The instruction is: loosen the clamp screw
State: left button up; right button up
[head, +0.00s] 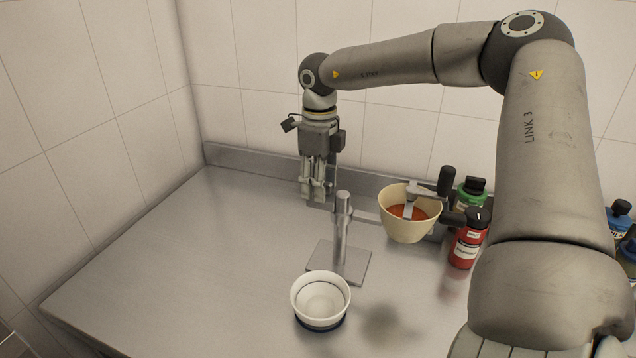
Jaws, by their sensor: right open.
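A metal stand has an upright post (341,235) on a flat square base plate (355,270). A short collar-like piece sits at the top of the post; I cannot make out a clamp screw on it for certain. My right gripper (316,196) points straight down, just left of the post's top in the picture. Its fingers are open, and I see nothing between them. Whether it touches the stand is hard to tell. My left gripper is out of view.
A white bowl with a dark blue base (321,318) stands in front of the stand. A cream bowl with orange-red contents (391,228), a black-handled device (445,182), a red bottle (466,246) and a green bottle (470,193) are at right. The left counter (190,260) is clear.

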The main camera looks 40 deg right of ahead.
jog(key=shift+r+p, duration=1.6)
jog(key=shift+r, duration=1.35)
